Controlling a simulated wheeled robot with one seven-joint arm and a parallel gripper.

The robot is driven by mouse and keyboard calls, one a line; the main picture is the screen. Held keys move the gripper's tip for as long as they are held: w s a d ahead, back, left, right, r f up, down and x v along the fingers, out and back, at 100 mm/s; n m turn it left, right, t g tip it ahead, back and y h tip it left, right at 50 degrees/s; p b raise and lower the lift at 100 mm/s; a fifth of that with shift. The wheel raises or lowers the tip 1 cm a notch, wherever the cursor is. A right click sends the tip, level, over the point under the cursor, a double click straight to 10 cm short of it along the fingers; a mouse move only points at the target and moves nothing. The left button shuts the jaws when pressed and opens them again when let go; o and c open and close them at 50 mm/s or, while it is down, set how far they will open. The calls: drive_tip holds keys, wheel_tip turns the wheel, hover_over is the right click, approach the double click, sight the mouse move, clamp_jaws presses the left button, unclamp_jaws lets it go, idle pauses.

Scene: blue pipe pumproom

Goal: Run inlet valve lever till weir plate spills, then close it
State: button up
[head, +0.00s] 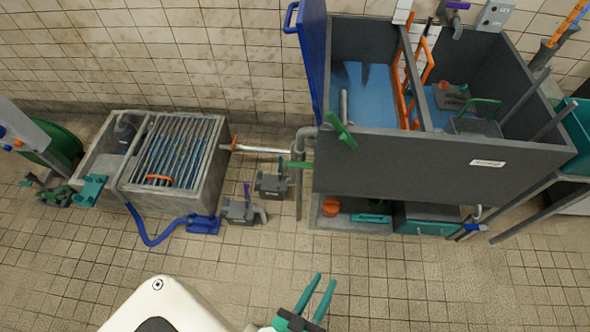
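My gripper (325,280) is at the bottom edge, low over the floor and in front of the tank. Its two green fingers are apart with nothing between them. A large grey tank (440,165) stands on legs at the right, with blue water (368,95) in its left compartment. A grey upright divider (418,90) splits it; blue also shows right of it. A green lever (342,131) is at the front left corner, another (298,164) on the pipe below. Which lever is the inlet's, I cannot tell.
A concrete basin with a grate (180,150) stands at the left, joined to a blue hose (152,238). Small grey pump-like units (240,210) and (271,185) sit on the floor between. An orange frame (403,80) leans in the tank. The front floor is clear.

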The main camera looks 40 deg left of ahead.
drive_tip(key=w+a+f+n+y, duration=0.4)
drive_tip(key=w+a+f+n, duration=0.5)
drive_tip(key=w+a, duration=0.35)
drive_tip(key=n+y, duration=0.3)
drive_tip(key=n, duration=0.7)
approach(299, 163)
drive_tip(key=x, duration=0.7)
drive_tip(key=shift+w+f, duration=0.15)
drive_tip(key=shift+f, duration=0.15)
drive_tip(key=shift+c, duration=0.7)
clamp_jaws()
